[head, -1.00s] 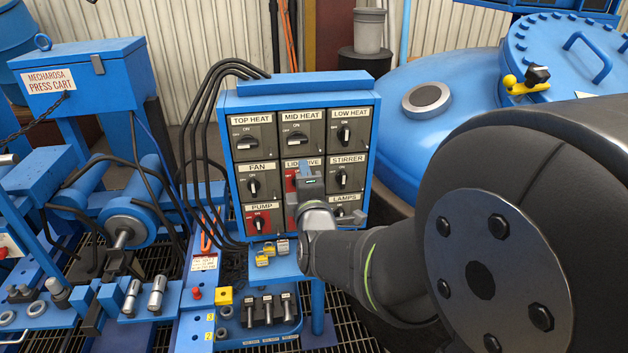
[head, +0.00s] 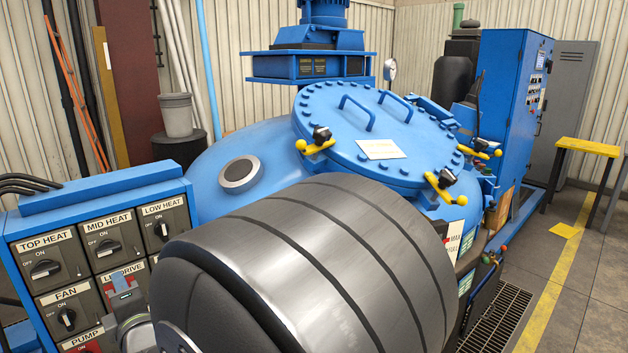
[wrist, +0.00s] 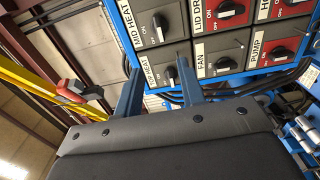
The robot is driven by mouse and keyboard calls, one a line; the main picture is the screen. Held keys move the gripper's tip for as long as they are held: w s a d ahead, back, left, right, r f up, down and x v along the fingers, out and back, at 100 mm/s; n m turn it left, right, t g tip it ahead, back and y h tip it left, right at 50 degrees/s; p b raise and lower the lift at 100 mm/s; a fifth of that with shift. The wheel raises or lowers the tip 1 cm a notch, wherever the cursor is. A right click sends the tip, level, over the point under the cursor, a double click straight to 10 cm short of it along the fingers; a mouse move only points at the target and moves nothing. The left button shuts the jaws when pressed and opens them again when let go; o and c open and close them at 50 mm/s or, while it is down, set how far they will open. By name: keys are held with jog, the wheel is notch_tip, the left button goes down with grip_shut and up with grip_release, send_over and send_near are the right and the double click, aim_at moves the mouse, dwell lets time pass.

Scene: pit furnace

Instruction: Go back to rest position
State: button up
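My gripper (head: 122,284) is partly in view at the lower left of the head view, in front of the control panel (head: 110,196), and hides much of the LID DRIVE switch. In the wrist view my gripper (wrist: 160,72) has its two blue fingers apart, with nothing held between them. The TOP HEAT switch (wrist: 170,77) shows behind the gap; how far off it is I cannot tell. MID HEAT (wrist: 158,30), LID DRIVE (wrist: 223,12), FAN (wrist: 225,66) and PUMP (wrist: 279,56) switches are also in the wrist view. My arm fills the lower middle of the head view.
A blue furnace lid (head: 375,135) with yellow-handled clamps stands behind my arm. A grey bucket (head: 177,115) sits on a black drum. A blue cabinet (head: 510,110) and yellow bench (head: 588,147) stand at right. Open floor lies at the right.

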aim_at(107, 251)
jog(key=x, duration=1.6)
jog(key=shift+s+d, duration=0.1)
jog(key=v, duration=1.7)
jog(key=x, duration=1.7)
jog(key=shift+f, duration=0.1)
jog(key=shift+m, duration=0.7)
jog(key=m, duration=0.5)
jog(key=shift+m, duration=0.4)
jog(key=shift+r, duration=0.25)
